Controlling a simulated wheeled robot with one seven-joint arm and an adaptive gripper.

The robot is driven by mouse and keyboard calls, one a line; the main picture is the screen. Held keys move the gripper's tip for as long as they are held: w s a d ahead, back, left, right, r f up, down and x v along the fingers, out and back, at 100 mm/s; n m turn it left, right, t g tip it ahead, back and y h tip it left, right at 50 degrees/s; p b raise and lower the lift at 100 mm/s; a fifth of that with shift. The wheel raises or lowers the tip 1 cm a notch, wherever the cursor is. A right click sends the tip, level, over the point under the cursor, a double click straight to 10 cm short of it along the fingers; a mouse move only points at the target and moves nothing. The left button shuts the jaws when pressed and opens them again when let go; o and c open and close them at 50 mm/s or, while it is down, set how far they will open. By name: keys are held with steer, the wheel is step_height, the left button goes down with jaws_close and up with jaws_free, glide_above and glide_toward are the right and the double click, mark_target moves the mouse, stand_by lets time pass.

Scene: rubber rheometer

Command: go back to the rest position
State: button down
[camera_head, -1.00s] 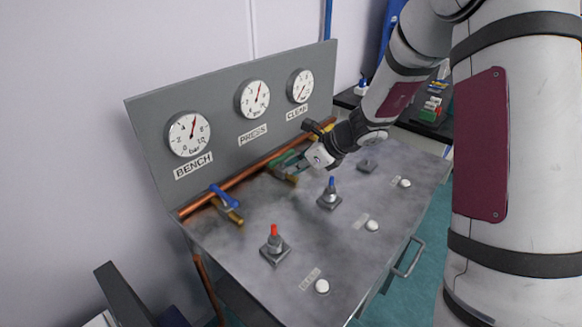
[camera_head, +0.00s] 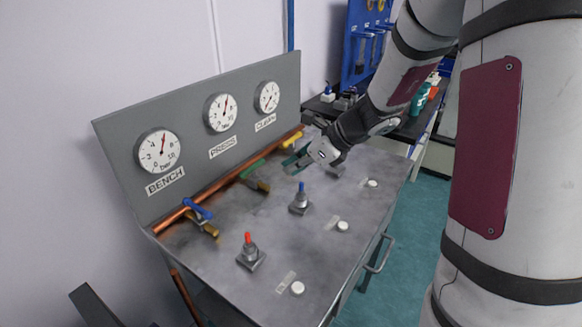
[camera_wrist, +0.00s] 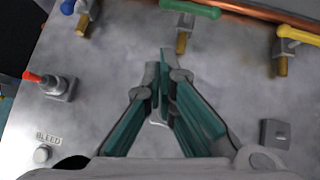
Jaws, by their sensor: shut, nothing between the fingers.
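My gripper (camera_head: 290,165) is shut and empty. In the head view it hangs above the grey bench top (camera_head: 215,260), right of the green-handled valve (camera_head: 257,178) and beyond the blue-tipped switch (camera_head: 300,200). In the wrist view its teal fingers (camera_wrist: 164,60) meet at the tips, pointing towards the green valve handle (camera_wrist: 190,9), with a visible gap to it. The white arm comes in from the upper right of the head view.
Blue (camera_head: 202,214) and yellow (camera_head: 292,141) valve handles sit along the copper pipe. A red-tipped switch (camera_head: 249,248) and white buttons (camera_head: 298,288) stand on the bench. A gauge panel (camera_head: 190,190) rises behind. Teal floor (camera_head: 405,240) is clear at the right.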

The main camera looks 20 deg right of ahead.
steer(key=s+a+r+n+g+h+p, duration=0.1)
steer(key=s+a+r+n, duration=0.3)
steer(key=s+r+n, duration=0.3)
steer(key=s+a+r+n+g+p, duration=0.1)
steer(key=s+a+r+n+g, duration=0.2)
steer(key=s+n, duration=0.5)
steer(key=s+d+r+n+t+h+p, duration=0.1)
steer(key=s+d+r+n+h, duration=0.1)
steer(key=s+n, duration=0.4)
steer(key=s+d+r+n+t+h+p, duration=0.1)
steer(key=s+d+r+n+h, duration=0.1)
steer(key=s, duration=0.9)
steer(key=r+n+h, duration=0.1)
steer(key=r+n, duration=0.1)
steer(key=n, duration=0.1)
steer(key=shift+d+n, duration=0.2)
steer(key=shift+n, duration=0.2)
